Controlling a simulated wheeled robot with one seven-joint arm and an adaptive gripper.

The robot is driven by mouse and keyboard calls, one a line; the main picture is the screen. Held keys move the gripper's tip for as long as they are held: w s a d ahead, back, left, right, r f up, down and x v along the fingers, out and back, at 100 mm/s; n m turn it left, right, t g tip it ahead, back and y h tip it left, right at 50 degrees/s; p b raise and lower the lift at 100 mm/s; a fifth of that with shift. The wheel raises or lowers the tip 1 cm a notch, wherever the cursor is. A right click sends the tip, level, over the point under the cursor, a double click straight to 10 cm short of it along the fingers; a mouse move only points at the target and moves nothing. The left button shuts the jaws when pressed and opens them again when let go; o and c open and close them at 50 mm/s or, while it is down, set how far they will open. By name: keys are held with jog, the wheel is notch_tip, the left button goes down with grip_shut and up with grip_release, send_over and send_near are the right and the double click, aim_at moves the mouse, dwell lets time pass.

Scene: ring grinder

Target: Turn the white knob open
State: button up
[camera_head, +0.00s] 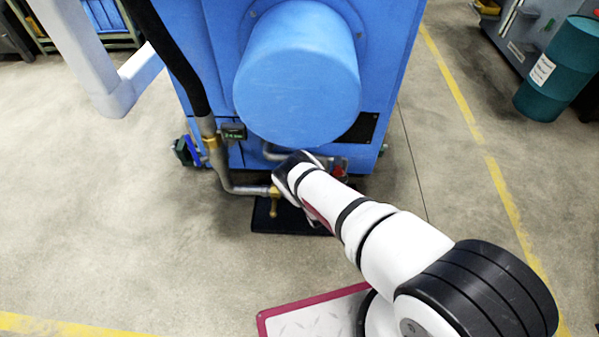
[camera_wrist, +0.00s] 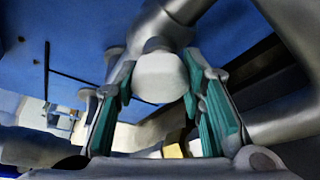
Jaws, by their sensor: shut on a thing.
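The white knob (camera_wrist: 160,78) shows in the middle of the wrist view, a pale rounded piece in front of grey metal pipework. My gripper (camera_wrist: 159,88) has its two teal-padded fingers on either side of the knob and is shut on it. In the head view my gripper (camera_head: 297,172) is low at the front of the blue machine (camera_head: 390,60), below its big round blue cover (camera_head: 298,85). There the wrist hides the knob and the fingers.
A grey pipe (camera_head: 228,178) with a brass fitting (camera_head: 274,203) runs just left of my gripper. A red part (camera_head: 340,168) sits close to its right. A dark mat (camera_head: 285,220) lies below. A teal drum (camera_head: 562,68) stands far right. Open floor lies left and right.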

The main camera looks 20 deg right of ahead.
jog(key=shift+m, duration=0.4)
jog(key=shift+t, duration=0.3)
jog(key=o, duration=1.2)
jog(key=shift+s, duration=0.1)
jog(key=s, duration=0.4)
jog(key=s+r, duration=0.1)
jog(key=s, duration=0.2)
jog(key=s+r, duration=0.1)
jog(key=s, duration=0.3)
jog(key=shift+s+d, duration=0.25)
jog(key=shift+s, duration=0.1)
